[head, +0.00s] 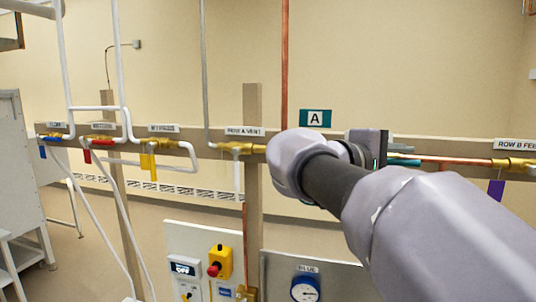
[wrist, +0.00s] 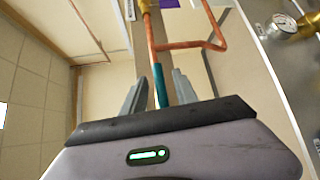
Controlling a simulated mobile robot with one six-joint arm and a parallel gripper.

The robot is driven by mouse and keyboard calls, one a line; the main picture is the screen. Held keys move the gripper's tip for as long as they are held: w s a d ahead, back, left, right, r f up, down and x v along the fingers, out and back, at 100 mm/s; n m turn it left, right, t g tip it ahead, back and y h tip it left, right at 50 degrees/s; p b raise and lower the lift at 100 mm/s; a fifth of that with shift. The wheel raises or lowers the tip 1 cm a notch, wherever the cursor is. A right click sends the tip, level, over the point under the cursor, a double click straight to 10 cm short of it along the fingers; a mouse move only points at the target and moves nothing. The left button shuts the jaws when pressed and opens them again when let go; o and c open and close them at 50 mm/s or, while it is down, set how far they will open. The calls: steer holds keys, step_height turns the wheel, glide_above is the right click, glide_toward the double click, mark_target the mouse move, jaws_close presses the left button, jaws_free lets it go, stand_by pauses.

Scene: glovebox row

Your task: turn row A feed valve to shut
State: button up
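My gripper (wrist: 158,76) is open in the wrist view, with one finger on each side of a teal handle (wrist: 160,86). A gap seems to show on both sides of the handle. In the head view the teal handle (head: 404,162) lies along the copper pipe, just right of my gripper (head: 388,148). The teal "A" sign (head: 315,118) is on the wall above. My arm and gripper hide the valve body and any label of the row A feed valve.
The row B feed valve (head: 516,163) with a purple handle (head: 496,190) is at the right. The row A vent valve (head: 240,149) is left of my arm. Several valves with blue, red and yellow handles are farther left.

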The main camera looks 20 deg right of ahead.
steer(key=shift+w+d, duration=0.15)
steer(key=shift+d, duration=0.3)
jaws_close()
stand_by(1.1)
